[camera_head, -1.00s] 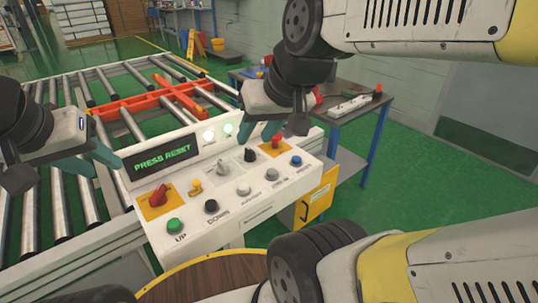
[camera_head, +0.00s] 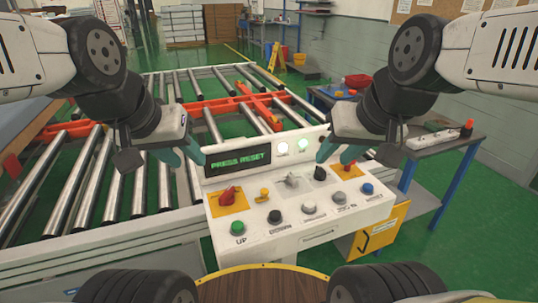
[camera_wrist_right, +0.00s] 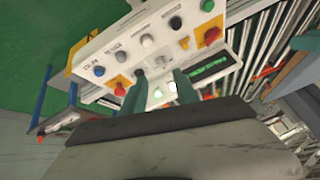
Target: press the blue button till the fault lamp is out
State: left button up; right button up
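The blue button (camera_head: 367,188) is at the right end of the white control panel (camera_head: 318,234); it also shows in the right wrist view (camera_wrist_right: 99,71). The panel's display (camera_head: 239,161) reads PRESS RESET in green. Two round lamps (camera_head: 303,145) beside it glow whitish; I cannot tell which is the fault lamp. My right gripper (camera_head: 339,152) is above the panel's back right, apart from the blue button. Its fingers (camera_wrist_right: 160,78) are spread with nothing between them. My left gripper (camera_head: 181,153) is left of the display, its fingers apart and empty.
The panel carries a green button (camera_head: 238,228), a black button (camera_head: 275,216), grey buttons and red switches (camera_head: 349,165). A roller conveyor (camera_head: 140,190) with orange bars is behind. A side table (camera_head: 430,150) stands right. A round wooden top (camera_head: 262,284) is in front.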

jog(key=shift+c, duration=0.5)
grip_shut()
jog(key=w+d+f+n+g+h, duration=0.1)
jog(key=w+d+f+n+g, duration=0.1)
jog(key=w+d+n, duration=0.6)
jog(key=w+d+f+n+g+h, duration=0.1)
jog(key=w+d+f+n+g, duration=0.2)
jog(key=n, duration=1)
jog(key=w+d+g, duration=0.2)
jog(key=w+d, duration=0.3)
jog(key=w, duration=0.2)
jog(key=shift+w+d+g+h, duration=0.3)
jog(key=shift+w+d, duration=0.05)
jog(key=shift+f, duration=0.1)
